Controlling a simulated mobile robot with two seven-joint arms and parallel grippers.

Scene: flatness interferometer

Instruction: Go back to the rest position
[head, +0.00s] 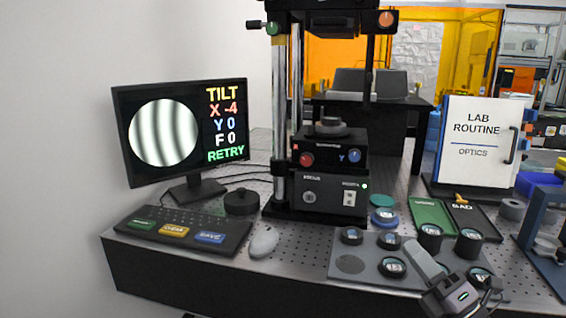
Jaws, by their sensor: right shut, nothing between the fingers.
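My right gripper (468,291) shows at the lower right, over the front edge of the optics table (292,262). It is shut with nothing held, beside the grey tray (350,264) of round optics. Its fingertips are hard to make out against the dark parts behind. A pale grey piece beside it covers part of the tray. My left gripper is not in view.
The interferometer (330,193) stands mid-table. Left of it are a monitor (180,133) reading TILT X -4, Y 0, F 0, RETRY, a button panel (182,232) and a mouse (264,241). A LAB ROUTINE board (478,142) and blue stand (541,225) are right.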

